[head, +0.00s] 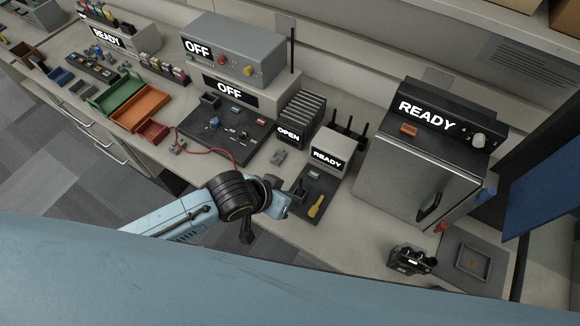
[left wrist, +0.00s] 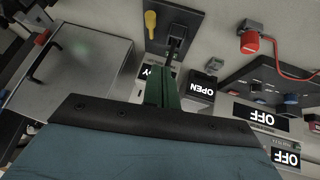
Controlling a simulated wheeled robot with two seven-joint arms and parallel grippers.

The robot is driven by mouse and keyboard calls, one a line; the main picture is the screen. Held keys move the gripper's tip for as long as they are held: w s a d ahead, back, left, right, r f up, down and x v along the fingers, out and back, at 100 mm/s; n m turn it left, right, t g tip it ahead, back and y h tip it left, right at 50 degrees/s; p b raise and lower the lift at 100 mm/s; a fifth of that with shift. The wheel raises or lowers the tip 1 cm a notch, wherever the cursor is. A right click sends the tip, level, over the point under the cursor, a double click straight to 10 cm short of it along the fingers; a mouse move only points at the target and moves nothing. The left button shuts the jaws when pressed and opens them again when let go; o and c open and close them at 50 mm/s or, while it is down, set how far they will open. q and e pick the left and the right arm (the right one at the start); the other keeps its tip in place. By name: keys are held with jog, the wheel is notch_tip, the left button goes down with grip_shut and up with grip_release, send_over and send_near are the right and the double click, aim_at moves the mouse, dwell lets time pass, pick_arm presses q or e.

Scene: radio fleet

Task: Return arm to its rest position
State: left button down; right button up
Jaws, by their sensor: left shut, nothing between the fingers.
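My left arm (head: 165,212) reaches in from the left, low over the front of the workbench, with its black wrist joint near the small dark mat. My left gripper (left wrist: 175,42) is shut and empty in the left wrist view, its fingertips seen over the edge of the mat (left wrist: 188,22). In the head view the gripper is small and partly hidden by its own wrist. My right gripper is in neither view.
A yellow-handled tool (head: 317,207) lies on the small mat, beside a box marked READY (head: 332,147). A large oven-like unit (head: 415,180) stands to the right. A larger dark mat (head: 225,130) with small parts and a red cable (head: 210,151) lies to the left.

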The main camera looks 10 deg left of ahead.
pick_arm(q)
jog(key=s+a+r+n+g+y, duration=0.1)
jog(key=s+a+r+y, duration=0.15)
jog(key=s+a, duration=0.45)
jog(key=s+a+r+n+g+y, duration=0.1)
jog(key=s+a+r+n+y, duration=0.15)
jog(key=s+a, duration=0.45)
notch_tip(320, 180, down, 29)
jog(key=m+g+b, duration=0.1)
jog(key=b, duration=0.7)
jog(key=s+a+f+b, duration=0.1)
jog(key=s+f+b, duration=0.3)
jog(key=s+f, duration=0.4)
jog(key=s+a+f+g+b, duration=0.1)
jog(key=s+a+f+b, duration=0.1)
jog(key=s+f, duration=0.7)
notch_tip(320, 180, down, 8)
jog(key=shift+s+r+g+b, duration=0.15)
jog(key=shift+s+g+b, duration=0.15)
jog(key=shift+b, duration=0.6)
